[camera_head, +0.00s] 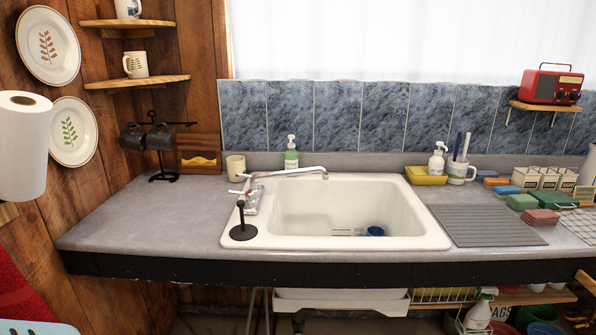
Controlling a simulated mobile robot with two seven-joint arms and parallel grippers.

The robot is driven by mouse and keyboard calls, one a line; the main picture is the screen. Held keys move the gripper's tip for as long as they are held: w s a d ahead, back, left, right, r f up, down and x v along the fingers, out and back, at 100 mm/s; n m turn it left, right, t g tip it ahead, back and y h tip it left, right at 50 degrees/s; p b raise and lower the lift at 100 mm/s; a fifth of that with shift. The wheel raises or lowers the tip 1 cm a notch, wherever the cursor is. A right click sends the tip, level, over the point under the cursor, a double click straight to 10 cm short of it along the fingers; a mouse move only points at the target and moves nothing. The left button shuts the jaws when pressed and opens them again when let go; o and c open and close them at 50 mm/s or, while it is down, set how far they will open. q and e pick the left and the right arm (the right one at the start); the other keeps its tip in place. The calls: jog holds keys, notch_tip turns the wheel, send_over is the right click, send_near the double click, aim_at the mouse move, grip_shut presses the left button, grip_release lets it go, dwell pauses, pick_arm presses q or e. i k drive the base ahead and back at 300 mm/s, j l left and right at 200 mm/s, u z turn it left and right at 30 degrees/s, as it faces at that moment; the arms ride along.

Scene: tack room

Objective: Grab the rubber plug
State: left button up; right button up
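A black round disc with an upright stem, which looks like the rubber plug (243,232), rests on the left rim of the white sink (425,241). Its stem stands in front of the tap (252,199) and partly overlaps it in the picture. A blue cup (375,231) and a pale slotted item (347,232) lie inside the basin. Neither of my grippers is in view.
The grey counter (150,215) left of the sink is mostly clear. A beige cup (235,167) and green soap bottle (291,155) stand behind the tap. A ribbed grey mat (485,226), sponges and a mug (459,172) with utensils are right.

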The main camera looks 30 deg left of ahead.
aim_at(241, 232)
jog(key=u, duration=1.45)
jog(key=i+l, duration=0.15)
jog(key=l, duration=0.2)
jog(key=i+l+u, duration=0.1)
jog(key=l, duration=0.3)
jog(key=i+l+u, duration=0.1)
jog(key=l, duration=0.3)
jog(key=i+l, duration=0.2)
jog(key=l, duration=0.15)
jog(key=i+l+u, duration=0.1)
jog(key=l, duration=0.3)
